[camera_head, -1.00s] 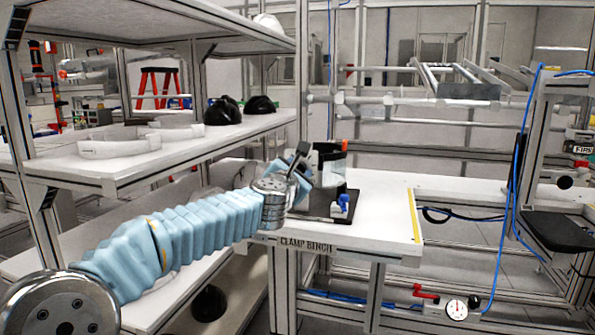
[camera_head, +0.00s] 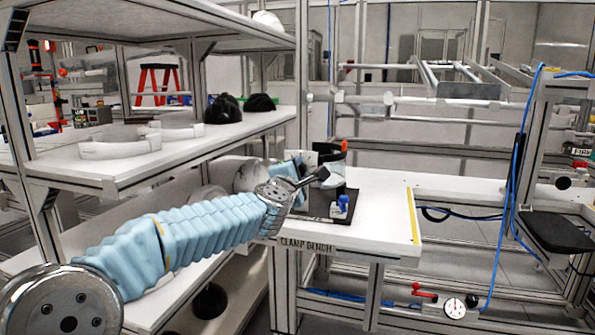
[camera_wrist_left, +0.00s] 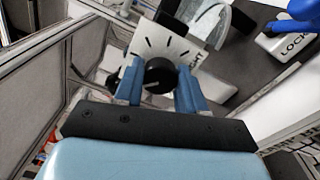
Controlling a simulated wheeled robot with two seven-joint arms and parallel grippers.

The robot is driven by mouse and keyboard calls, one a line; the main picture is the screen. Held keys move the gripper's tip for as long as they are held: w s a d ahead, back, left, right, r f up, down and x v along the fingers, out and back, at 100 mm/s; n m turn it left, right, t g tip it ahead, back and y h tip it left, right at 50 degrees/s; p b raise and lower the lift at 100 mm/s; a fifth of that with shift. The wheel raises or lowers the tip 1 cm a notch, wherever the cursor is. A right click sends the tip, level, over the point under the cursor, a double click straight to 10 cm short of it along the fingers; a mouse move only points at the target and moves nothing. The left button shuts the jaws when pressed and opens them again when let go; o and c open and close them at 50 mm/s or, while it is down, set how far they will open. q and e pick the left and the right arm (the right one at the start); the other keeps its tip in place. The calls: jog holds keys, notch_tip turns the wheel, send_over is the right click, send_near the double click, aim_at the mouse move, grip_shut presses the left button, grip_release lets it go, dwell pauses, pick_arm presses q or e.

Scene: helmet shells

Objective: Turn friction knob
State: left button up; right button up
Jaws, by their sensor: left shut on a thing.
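The friction knob (camera_wrist_left: 160,78) is a small round black knob with a pale pointer line, on a white panel (camera_wrist_left: 150,42) with black dial marks around it, in the left wrist view. My left gripper (camera_wrist_left: 159,72) has its two blue fingers on either side of the knob, shut on it. In the head view my left gripper (camera_head: 304,168) is at the fixture on the clamp bench (camera_head: 378,215), and the knob is hidden behind it. My right gripper is in neither view.
A blue clamp handle (camera_head: 343,203) stands near the fixture's front; a white LOCK label (camera_wrist_left: 290,42) shows in the wrist view. The shelf (camera_head: 120,170) with dark helmet shells (camera_head: 223,109) is left of the bench. The bench's right part is clear.

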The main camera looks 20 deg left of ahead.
pick_arm(q)
jog(key=shift+m, duration=0.4)
jog(key=o, duration=1.1)
jog(key=shift+c, duration=0.2)
jog(key=s+b, duration=0.2)
jog(key=s, duration=1.2)
jog(key=shift+f, duration=0.2)
jog(key=shift+d, duration=0.1)
